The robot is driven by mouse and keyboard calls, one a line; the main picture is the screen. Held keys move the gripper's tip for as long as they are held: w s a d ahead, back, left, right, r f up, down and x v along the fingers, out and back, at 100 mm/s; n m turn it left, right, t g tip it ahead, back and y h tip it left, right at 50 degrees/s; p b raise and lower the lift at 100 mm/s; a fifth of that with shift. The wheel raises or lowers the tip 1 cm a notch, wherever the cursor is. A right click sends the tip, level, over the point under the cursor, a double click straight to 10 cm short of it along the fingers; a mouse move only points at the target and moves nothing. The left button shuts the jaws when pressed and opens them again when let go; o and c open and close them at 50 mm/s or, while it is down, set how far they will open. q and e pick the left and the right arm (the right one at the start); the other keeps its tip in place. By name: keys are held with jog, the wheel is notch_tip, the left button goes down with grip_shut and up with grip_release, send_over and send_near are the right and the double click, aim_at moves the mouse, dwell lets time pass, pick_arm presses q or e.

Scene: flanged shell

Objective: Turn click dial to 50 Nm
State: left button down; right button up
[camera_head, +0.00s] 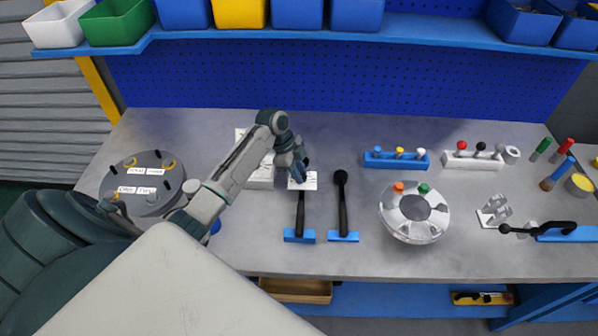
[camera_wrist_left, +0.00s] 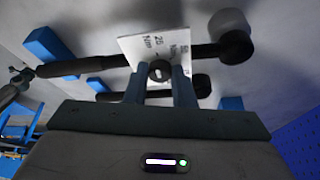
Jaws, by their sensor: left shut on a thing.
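My left gripper (camera_head: 303,172) reaches over the bench to the white scale card (camera_head: 309,182) by the left torque wrench (camera_head: 300,212). In the left wrist view the fingers (camera_wrist_left: 160,88) are shut on a small dark round click dial (camera_wrist_left: 160,70) in front of the card (camera_wrist_left: 140,46). The card reads 25 Nm on its left side; its right-hand marking is partly covered. The dial's pointing direction is not clear. In the head view the gripper hides the dial. A second black wrench (camera_head: 342,205) lies to the right. My right gripper is not in view.
Blue holders (camera_head: 299,236) support the wrench handles. Blue and white peg racks (camera_head: 396,161) sit behind. Bare bench lies between the second wrench and the shell.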

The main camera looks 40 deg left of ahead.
pick_arm(q)
jog(key=shift+w+m+g+b, duration=0.2)
jog(key=shift+m+g+b, duration=0.1)
jog(key=shift+m+b, duration=0.5)
jog(key=shift+m, duration=0.6)
jog(key=c, duration=1.2)
grip_release()
jog(key=shift+r, duration=0.1)
jog(key=shift+a, duration=0.1)
